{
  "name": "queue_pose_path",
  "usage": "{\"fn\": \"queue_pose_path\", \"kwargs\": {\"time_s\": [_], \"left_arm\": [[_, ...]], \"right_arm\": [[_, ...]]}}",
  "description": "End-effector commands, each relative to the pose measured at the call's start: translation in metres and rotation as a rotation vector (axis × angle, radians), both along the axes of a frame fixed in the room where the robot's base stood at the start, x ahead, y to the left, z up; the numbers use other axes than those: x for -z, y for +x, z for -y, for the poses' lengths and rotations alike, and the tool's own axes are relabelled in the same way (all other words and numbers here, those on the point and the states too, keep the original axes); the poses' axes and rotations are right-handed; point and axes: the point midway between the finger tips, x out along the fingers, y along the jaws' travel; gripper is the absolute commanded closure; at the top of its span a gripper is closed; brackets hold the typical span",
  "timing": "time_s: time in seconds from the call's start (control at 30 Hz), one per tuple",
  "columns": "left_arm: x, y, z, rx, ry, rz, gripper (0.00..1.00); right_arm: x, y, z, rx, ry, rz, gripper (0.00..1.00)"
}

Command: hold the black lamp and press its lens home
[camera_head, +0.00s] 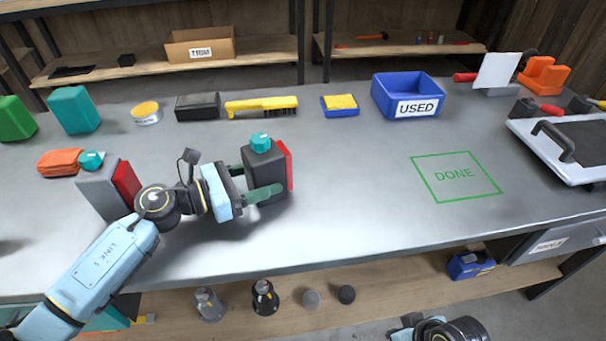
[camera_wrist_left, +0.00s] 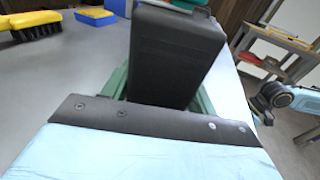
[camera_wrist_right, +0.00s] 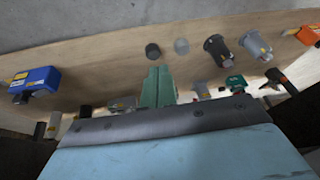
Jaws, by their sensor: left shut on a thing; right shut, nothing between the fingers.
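The black lamp (camera_head: 262,163) is a dark upright box with a teal knob on top and a red lens (camera_head: 287,165) on its right side. I cannot tell whether the lens sits flush. My left gripper (camera_head: 254,184) is shut on the lamp, its green fingers on either side of the body. In the left wrist view the dark body (camera_wrist_left: 175,55) fills the space between the fingers, and the lens is hidden. My right gripper (camera_wrist_right: 157,86) is shut and empty in the right wrist view, over the lower shelf; its fingers are outside the head view.
A grey lamp (camera_head: 98,188) with a red lens stands behind my left forearm. The green DONE square (camera_head: 455,176) is empty. A blue USED bin (camera_head: 408,96), a yellow brush (camera_head: 262,104) and a sponge stand at the back. The lower shelf (camera_head: 395,292) holds several small items.

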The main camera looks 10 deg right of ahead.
Motion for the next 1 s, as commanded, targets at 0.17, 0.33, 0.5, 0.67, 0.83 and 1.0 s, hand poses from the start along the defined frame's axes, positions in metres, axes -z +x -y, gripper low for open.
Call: {"fn": "queue_pose_path", "kwargs": {"time_s": [0.17,0.33,0.5,0.67,0.83,1.0], "left_arm": [[0.001,0.000,0.000,0.000,0.001,0.000,0.64],[0.001,0.000,0.000,0.000,0.001,0.000,0.64],[0.001,0.000,0.000,0.000,0.001,0.000,0.64],[0.001,0.000,0.000,0.000,0.001,0.000,0.64],[0.001,0.000,0.000,0.000,0.001,0.000,0.64],[0.001,0.000,0.000,0.000,0.001,0.000,0.64]], "right_arm": [[-0.042,0.014,-0.011,0.015,0.221,0.129,1.00],[-0.091,0.028,-0.018,0.046,0.426,0.252,1.00],[-0.147,0.039,-0.019,0.094,0.625,0.368,1.00],[-0.201,0.047,-0.015,0.154,0.806,0.462,1.00],[-0.256,0.053,-0.006,0.236,0.988,0.533,1.00],[-0.263,0.074,-0.008,0.456,1.229,0.445,1.00]]}}
